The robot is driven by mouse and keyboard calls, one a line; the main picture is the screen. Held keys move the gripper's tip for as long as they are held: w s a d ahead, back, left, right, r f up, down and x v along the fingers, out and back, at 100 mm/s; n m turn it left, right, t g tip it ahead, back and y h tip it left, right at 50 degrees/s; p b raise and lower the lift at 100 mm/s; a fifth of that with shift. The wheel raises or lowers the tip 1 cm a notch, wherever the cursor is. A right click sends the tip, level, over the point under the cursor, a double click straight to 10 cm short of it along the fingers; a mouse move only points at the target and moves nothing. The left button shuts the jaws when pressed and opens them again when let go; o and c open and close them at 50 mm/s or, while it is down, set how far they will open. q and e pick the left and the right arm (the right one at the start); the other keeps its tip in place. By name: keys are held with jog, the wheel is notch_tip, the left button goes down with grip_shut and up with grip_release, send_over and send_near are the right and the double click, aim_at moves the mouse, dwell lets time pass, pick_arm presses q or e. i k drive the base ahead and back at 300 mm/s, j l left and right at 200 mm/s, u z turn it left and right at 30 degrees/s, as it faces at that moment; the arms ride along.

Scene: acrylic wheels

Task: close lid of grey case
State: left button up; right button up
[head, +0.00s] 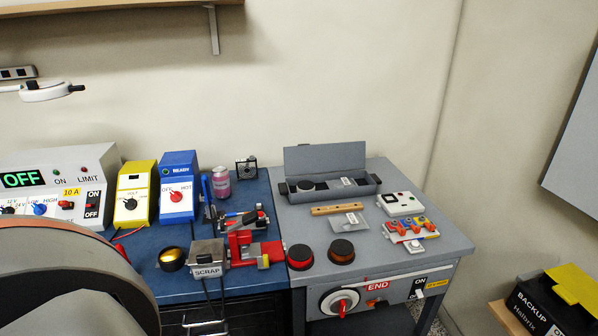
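The grey case (360,191) stands on the grey bench at its back edge. Its lid (325,159) is open and stands up along the back side. Inside the case are a dark round item (305,186) and a small pale label or packet (347,182). Black fittings show at the case's two ends. Neither of my grippers is in view.
A wooden strip (337,209), a clear packet (346,222) and two dark discs (341,251) lie in front of the case. A white box (401,203) and orange-topped parts (409,229) are at right. A large rounded shape (65,270) blocks the lower left.

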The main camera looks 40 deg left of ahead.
aim_at(301, 159)
jog(key=u, duration=1)
